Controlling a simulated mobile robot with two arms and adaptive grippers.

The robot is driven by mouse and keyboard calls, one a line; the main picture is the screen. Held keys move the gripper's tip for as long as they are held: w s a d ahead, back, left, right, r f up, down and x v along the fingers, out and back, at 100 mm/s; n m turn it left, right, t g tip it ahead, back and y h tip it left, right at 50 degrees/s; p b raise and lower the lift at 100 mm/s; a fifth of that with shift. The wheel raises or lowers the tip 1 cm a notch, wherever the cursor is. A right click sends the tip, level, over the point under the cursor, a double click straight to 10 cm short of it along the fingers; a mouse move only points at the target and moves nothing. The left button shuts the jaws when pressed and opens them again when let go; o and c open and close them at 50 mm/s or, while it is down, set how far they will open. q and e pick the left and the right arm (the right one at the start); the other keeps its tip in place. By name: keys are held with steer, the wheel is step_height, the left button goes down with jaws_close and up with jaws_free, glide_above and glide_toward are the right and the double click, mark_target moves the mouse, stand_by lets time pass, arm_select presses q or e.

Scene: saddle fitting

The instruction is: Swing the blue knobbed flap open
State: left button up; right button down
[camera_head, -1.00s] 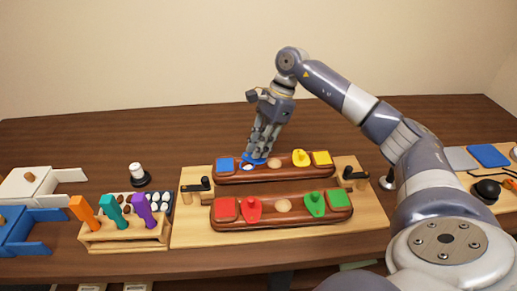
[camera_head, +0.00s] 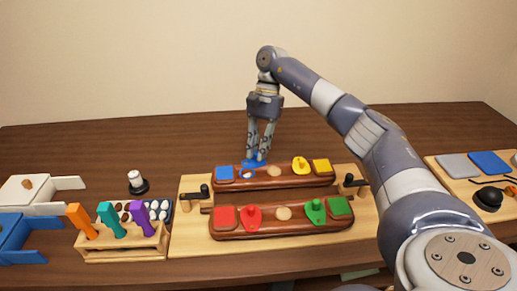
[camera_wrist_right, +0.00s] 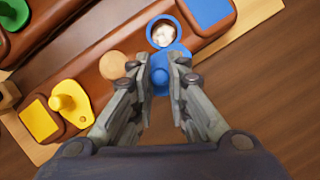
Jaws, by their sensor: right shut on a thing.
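The blue flap (camera_head: 254,163) is at the back edge of the rear wooden bar (camera_head: 283,182). In the right wrist view the flap (camera_wrist_right: 179,56) lies swung off to one side of a round blue-rimmed recess (camera_wrist_right: 162,33), which shows something pale inside. My right gripper (camera_head: 257,159) points down over the flap. Its fingers are shut on the flap's blue knob (camera_wrist_right: 160,80), as the right wrist view shows. The fingertips partly hide the knob and flap. My left gripper is not in view.
A blue square (camera_head: 225,172) sits left of the recess. A yellow knobbed flap (camera_head: 300,165) and yellow square (camera_head: 321,166) are on the same bar. The front bar (camera_head: 282,221) carries red and green flaps. Black-handled clamps (camera_head: 197,191) flank the bars. Table behind is clear.

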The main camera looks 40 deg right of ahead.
stand_by(0.4)
steer(key=c, duration=1.6)
jaws_free()
steer(key=shift+o, duration=0.2)
steer(key=v, duration=1.2)
steer(key=shift+w, duration=0.1)
